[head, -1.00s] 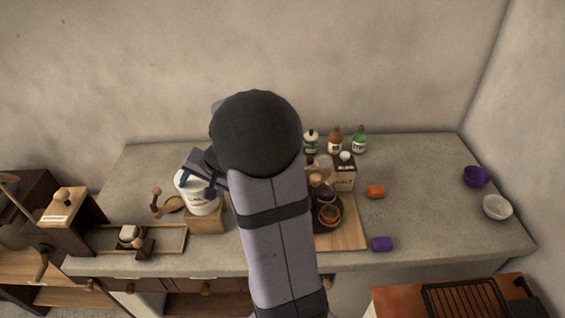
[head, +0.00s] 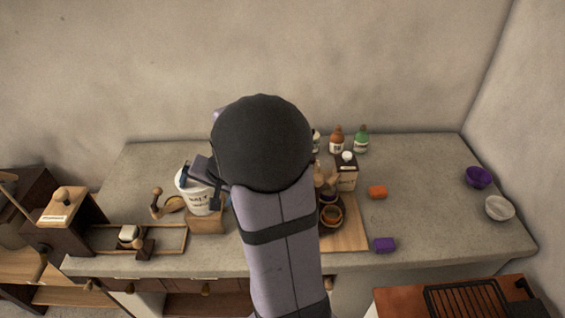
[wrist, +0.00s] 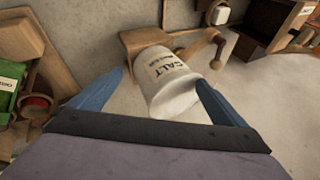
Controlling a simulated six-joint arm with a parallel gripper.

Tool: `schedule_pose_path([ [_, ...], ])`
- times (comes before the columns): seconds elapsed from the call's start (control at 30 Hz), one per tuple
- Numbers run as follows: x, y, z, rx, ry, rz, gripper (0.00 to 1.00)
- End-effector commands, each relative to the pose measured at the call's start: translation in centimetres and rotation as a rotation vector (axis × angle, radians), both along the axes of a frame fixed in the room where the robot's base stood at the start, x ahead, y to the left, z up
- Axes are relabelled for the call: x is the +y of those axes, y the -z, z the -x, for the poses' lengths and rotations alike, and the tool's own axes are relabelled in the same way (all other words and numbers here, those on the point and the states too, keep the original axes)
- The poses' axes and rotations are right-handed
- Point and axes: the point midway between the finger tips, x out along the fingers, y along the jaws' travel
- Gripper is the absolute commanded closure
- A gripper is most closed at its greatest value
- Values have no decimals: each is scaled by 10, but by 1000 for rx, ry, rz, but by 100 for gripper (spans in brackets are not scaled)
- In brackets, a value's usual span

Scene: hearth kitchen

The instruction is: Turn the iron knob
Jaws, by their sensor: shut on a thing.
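No knob that I can surely call iron shows. Round knobs sit on the drawer fronts, one of them at the middle front (head: 206,289). My gripper (head: 200,183) is over the left part of the counter, with its fingers on either side of a white salt canister (head: 196,203). In the wrist view my gripper (wrist: 160,80) is shut on this canister (wrist: 172,95), which looks tilted, its label facing up. A wooden block (head: 206,225) is in front of and below the canister. My arm hides the counter's middle.
A wooden tray (head: 175,240) and a dark box (head: 68,232) are further left. Bottles (head: 361,142), a carton (head: 346,177) and a board (head: 346,237) are right of my arm.

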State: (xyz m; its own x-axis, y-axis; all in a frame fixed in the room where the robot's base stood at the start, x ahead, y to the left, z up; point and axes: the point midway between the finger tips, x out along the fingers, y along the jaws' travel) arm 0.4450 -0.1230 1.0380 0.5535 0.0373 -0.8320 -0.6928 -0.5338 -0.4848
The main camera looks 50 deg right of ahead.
Motion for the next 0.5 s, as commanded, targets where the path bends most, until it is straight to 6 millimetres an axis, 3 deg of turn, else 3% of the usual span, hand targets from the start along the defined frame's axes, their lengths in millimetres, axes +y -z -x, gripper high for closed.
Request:
schedule_pose_path([
  [0.03, -202, 28, 46, -7, 461, 787, 18],
  [0.5, -142, -4, 53, -10, 317, 522, 18],
])
